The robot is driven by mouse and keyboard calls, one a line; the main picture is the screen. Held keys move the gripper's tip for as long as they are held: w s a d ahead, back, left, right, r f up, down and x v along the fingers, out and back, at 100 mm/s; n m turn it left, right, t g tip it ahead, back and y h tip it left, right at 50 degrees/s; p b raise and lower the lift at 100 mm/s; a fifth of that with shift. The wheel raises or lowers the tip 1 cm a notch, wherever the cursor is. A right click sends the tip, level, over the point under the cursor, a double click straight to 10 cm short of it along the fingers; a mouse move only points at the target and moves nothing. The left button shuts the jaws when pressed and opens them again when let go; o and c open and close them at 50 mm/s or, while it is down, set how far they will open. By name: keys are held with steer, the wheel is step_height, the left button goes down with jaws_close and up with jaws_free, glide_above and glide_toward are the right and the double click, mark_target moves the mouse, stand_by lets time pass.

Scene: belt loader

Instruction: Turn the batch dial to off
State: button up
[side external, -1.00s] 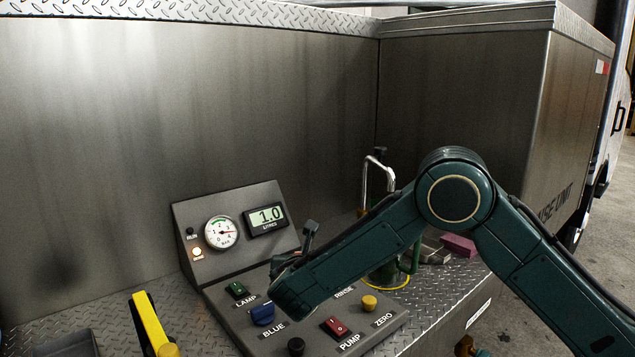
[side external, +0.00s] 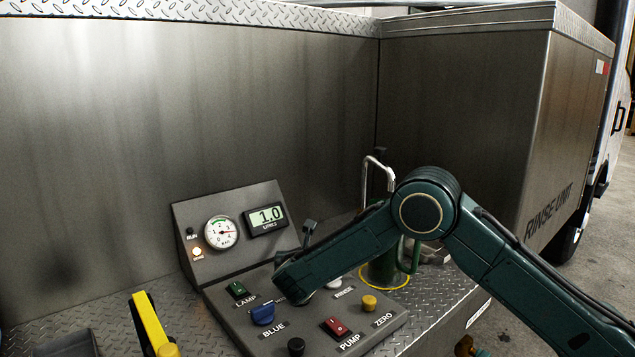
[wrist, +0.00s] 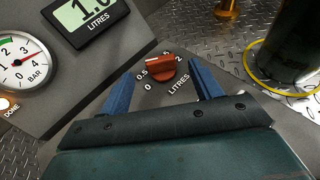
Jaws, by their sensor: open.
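The batch dial (wrist: 160,72) is an orange-red knob with a ring of numbers from 0 upward and the word LITRES beside it, in the wrist view. Its bar lies roughly across the picture; I cannot surely tell which mark it points at. My gripper (wrist: 162,82) is open, with one blue finger on each side of the dial and gaps visible between. Whether the fingertips are at the knob's height I cannot tell. In the side external view my arm's end hides the dial and the fingers.
The panel (side external: 225,318) also bears a green lamp switch (side external: 238,290), a blue knob (side external: 262,315), a red pump switch (side external: 335,327), a yellow button (side external: 369,302) and a black knob (side external: 296,346). The litres display (side external: 266,219) reads 1.0. A green cylinder (side external: 382,272) stands behind my arm.

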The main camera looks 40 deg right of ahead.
steer(key=shift+x, duration=3.1)
steer(key=c, duration=1)
steer(key=shift+d+n+y, duration=0.1)
steer(key=shift+n+y, duration=0.2)
steer(key=shift+t, duration=0.4)
steer(key=shift+n+t+y, duration=0.7)
steer(key=shift+n+y, duration=0.5)
steer(key=shift+n, duration=0.1)
